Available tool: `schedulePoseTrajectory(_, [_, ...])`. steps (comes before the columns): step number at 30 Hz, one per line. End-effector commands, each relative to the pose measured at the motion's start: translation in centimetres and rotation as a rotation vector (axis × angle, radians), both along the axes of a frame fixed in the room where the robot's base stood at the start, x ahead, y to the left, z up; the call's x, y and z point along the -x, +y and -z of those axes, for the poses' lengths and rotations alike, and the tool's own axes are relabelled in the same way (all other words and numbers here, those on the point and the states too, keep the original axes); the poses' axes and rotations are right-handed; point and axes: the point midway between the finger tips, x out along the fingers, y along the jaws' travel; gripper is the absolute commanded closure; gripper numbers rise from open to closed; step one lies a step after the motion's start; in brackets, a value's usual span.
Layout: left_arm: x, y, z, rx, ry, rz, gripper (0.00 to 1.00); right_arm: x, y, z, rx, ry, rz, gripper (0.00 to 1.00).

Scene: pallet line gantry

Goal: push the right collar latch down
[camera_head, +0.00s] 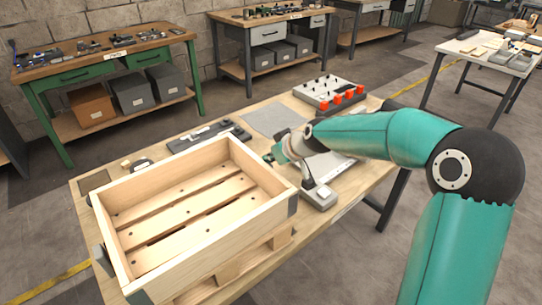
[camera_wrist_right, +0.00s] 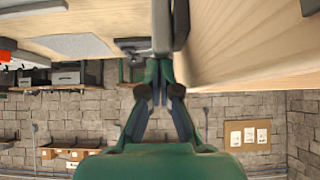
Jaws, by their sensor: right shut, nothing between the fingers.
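The wooden collar (camera_head: 262,172) sits on a pallet on the workbench. My right gripper (camera_head: 280,150) is beside the far part of its right wall; the arm and the wall's rim partly hide it. In the right wrist view, the shut, empty fingers (camera_wrist_right: 160,95) lie close to a grey upright part (camera_wrist_right: 162,28) beside the wooden wall (camera_wrist_right: 235,40). This may be the right collar latch, but I cannot tell its position or whether the fingers touch it. A dark metal part (camera_head: 104,261) sticks out on the collar's left side. My left gripper is not in view.
A grey device with an upright arm (camera_head: 319,196) stands on the bench right of the collar, close to my right arm. A panel with red blocks (camera_head: 330,93), a grey mat (camera_head: 270,120) and a dark tray (camera_head: 205,137) lie behind. Other benches stand farther back.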

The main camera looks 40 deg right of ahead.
Motion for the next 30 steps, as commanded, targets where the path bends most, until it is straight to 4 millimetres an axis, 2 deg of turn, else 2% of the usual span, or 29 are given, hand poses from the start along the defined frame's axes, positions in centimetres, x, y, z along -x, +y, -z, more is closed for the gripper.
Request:
schedulePoseTrajectory(1, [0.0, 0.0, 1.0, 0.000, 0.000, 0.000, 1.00, 0.0, 0.0, 0.9, 0.000, -0.001, 0.000, 1.00])
schedulePoseTrajectory(2, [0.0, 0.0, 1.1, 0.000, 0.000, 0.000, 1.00, 0.0, 0.0, 1.0, 0.000, -0.001, 0.000, 1.00])
schedulePoseTrajectory(16, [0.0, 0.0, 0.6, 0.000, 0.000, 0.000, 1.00, 0.2, 0.1, 0.8, -0.003, 0.010, -0.002, 1.00])
schedulePoseTrajectory(20, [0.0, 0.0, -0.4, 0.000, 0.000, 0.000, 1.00, 0.2, 0.1, -0.7, -0.002, 0.007, -0.002, 1.00])
schedulePoseTrajectory(25, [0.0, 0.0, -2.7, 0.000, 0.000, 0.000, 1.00, 0.0, 0.0, -4.4, 0.002, -0.007, 0.001, 1.00])
schedulePoseTrajectory(27, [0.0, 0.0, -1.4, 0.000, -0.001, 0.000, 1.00, 1.2, -0.2, -4.7, 0.003, -0.012, 0.004, 1.00])
schedulePoseTrajectory(30, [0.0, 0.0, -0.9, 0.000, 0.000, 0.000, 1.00, 2.8, -0.4, -6.4, 0.004, -0.013, 0.005, 1.00])
